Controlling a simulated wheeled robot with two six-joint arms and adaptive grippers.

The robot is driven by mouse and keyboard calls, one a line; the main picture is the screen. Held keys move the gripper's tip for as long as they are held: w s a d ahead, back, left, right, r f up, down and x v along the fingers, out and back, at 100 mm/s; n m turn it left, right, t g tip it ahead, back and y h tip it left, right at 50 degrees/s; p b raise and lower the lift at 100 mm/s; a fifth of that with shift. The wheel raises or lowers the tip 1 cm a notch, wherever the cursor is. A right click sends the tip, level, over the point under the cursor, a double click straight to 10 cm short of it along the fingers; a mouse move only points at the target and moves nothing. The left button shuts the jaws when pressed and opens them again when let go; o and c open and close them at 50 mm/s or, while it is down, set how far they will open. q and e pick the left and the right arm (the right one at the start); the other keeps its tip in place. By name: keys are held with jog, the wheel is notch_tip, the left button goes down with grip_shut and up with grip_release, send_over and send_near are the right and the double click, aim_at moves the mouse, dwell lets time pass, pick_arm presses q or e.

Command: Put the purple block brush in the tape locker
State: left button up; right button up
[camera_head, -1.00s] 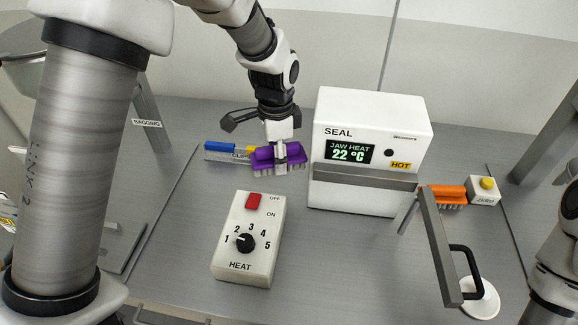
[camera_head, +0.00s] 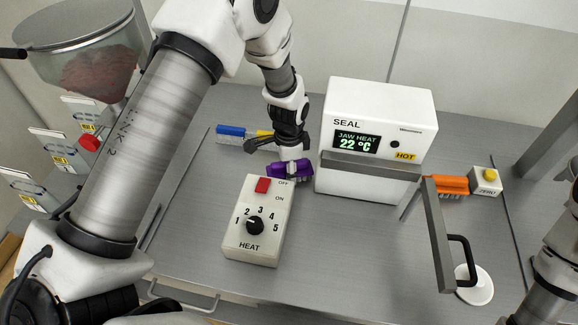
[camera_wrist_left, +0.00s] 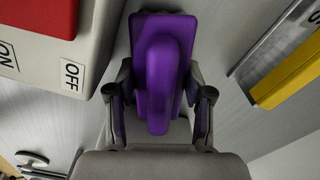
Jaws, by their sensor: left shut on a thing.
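The purple block brush (camera_head: 277,170) is between the fingers of my left gripper (camera_head: 290,170), which is shut on it. It sits just behind the heat control box and left of the sealer. In the left wrist view the brush (camera_wrist_left: 164,75) fills the middle, with a finger on each side. Its bristles are hidden there, and I cannot tell whether it touches the table. I cannot identify the tape locker in these views. My right gripper is out of view; only part of that arm shows at the right edge.
The heat control box (camera_head: 254,235) stands close in front of the brush. The white sealer (camera_head: 378,110) is to its right, with a lever (camera_head: 438,235). An orange brush (camera_head: 450,185) is right. The front middle table is clear.

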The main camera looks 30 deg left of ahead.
pick_arm(q)
jog(key=shift+s+f, duration=0.1)
jog(key=shift+f, duration=0.05)
jog(key=o, duration=0.9)
